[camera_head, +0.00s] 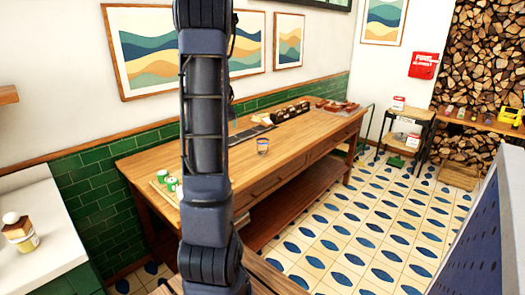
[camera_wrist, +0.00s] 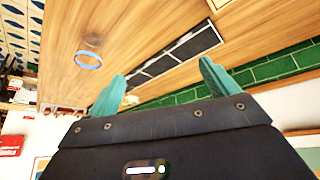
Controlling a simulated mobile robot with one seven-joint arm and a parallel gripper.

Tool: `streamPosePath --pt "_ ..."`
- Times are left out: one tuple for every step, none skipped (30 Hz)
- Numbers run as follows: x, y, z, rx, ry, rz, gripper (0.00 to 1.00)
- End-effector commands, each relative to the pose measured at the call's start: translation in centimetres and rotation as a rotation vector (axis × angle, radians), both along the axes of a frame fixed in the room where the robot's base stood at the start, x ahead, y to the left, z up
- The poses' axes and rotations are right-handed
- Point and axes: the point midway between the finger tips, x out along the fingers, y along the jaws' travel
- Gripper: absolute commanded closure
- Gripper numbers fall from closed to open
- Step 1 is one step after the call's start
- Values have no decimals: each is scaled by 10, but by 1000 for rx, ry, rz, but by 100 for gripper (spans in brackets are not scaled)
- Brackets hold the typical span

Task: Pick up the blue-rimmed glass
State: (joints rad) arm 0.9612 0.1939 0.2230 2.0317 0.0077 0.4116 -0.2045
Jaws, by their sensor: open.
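The blue-rimmed glass (camera_head: 263,146) stands upright on the wooden table (camera_head: 240,160), near its front edge and just right of my arm in the head view. In the wrist view, the glass shows its blue rim (camera_wrist: 88,60) at the upper left, on the wooden table top. My gripper (camera_wrist: 162,88) has two teal fingers, spread apart with nothing between them. The glass is outside the fingers, to their left in the wrist view, and not touched. In the head view my arm hides part of the table, and the gripper itself does not show.
A dark segmented strip (camera_wrist: 165,55) lies on the table. Green-and-white cans (camera_head: 170,183) stand at the table's left end, and a row of dark containers (camera_head: 291,112) stands toward the back. A white counter (camera_head: 40,215) is at left. Patterned floor is open at right.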

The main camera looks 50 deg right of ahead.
Motion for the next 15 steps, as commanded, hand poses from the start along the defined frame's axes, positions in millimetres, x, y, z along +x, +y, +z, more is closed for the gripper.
streamPosePath --pt "-5 -25 -13 5 -5 -28 13" --pt "-7 -38 -19 6 -10 -40 13" --pt "-11 -56 -28 6 -16 -57 13" --pt "-14 -69 -35 6 -20 -71 13" --pt "-18 -82 -41 6 -26 -82 13" --pt "-23 -99 -50 6 -32 -101 13" --pt "-27 -112 -57 6 -37 -114 13" --pt "-32 -124 -63 6 -43 -127 13" --pt "-37 -139 -72 6 -49 -143 13" --pt "-42 -150 -77 6 -53 -155 13" --pt "-46 -159 -83 6 -58 -165 13" --pt "-51 -170 -89 5 -64 -177 13" --pt "-54 -177 -94 5 -66 -184 13" --pt "-58 -184 -97 4 -70 -192 13" --pt "-61 -191 -102 3 -74 -200 13"
